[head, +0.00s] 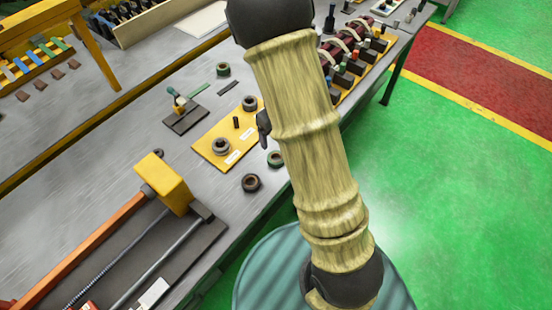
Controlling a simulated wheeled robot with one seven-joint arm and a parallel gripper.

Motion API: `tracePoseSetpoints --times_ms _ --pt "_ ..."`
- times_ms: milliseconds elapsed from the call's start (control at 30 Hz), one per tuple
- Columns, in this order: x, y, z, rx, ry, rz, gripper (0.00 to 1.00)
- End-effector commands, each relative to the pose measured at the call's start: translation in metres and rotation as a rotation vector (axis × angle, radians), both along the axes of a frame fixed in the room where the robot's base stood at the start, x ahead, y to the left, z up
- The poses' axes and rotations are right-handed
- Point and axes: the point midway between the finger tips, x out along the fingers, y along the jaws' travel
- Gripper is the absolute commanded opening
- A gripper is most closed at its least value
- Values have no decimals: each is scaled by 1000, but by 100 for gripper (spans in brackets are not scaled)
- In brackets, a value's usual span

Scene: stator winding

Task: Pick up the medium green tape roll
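Two small rolls with green on them show in the head view. One green roll (223,69) lies on the grey workbench (165,75), beyond the yellow board. The other green roll (275,158) lies close to the left edge of my arm's pale sleeve, near the front edge of the bench. I cannot tell for sure which is the medium one. My gripper is mostly or wholly hidden behind my arm. A small dark part (264,125) sticks out at the sleeve's left edge and may belong to it. Its opening and any contact with a roll are hidden.
A yellow board (205,147) holds two grey rings and a dark peg. A dark roll (251,183) lies in front of it. A clamp fixture with a yellow block (162,180) stands at left front. Several red-and-black parts (345,50) line the bench at right. Green floor lies beyond.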

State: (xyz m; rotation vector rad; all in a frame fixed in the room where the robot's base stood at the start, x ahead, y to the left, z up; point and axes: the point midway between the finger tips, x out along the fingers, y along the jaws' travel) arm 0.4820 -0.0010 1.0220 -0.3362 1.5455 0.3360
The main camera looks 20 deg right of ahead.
Motion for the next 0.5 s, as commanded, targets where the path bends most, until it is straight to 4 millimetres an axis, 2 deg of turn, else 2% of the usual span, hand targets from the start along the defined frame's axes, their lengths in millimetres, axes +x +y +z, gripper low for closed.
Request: tracePoseSetpoints --times_ms 300,500 --pt "-1 0 -57 1 5 -1 79" --pt "1 0 -74 0 0 0 79"
